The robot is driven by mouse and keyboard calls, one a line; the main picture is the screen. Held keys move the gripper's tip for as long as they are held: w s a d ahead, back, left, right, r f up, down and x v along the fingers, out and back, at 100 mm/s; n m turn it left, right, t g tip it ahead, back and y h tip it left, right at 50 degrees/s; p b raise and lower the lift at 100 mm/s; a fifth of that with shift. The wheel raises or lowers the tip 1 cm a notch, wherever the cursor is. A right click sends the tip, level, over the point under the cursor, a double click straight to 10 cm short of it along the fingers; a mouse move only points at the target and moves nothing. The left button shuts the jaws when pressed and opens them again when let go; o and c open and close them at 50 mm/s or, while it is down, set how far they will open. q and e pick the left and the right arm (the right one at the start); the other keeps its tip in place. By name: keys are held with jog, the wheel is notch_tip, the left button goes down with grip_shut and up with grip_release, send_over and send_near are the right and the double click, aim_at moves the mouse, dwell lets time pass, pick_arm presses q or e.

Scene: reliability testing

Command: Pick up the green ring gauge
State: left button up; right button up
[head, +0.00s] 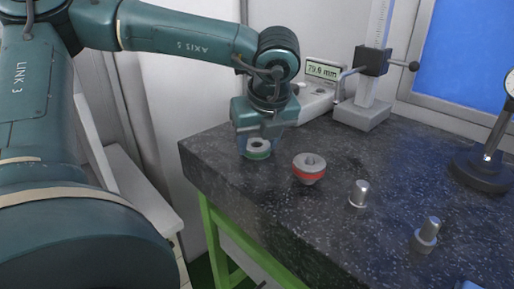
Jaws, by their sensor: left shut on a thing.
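The green ring gauge (257,154) is a grey ring with a green band, near the far left corner of the dark granite table (230,183). My left gripper (258,140) comes down over it from above and is shut on it. The gripper partly hides the ring's upper rear side. I cannot tell whether the ring touches the table or is just above it. My right gripper is not in view.
A red-banded ring gauge (309,168) sits just right of the green one. Two metal plugs (359,194) (427,234) stand further right. A height gauge (363,112), a display reading 79.6 mm (321,71) and a dial stand (484,168) are behind.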

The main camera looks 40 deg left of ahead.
pick_arm(q)
jog(key=shift+c, duration=0.7)
jog(key=shift+r, duration=0.1)
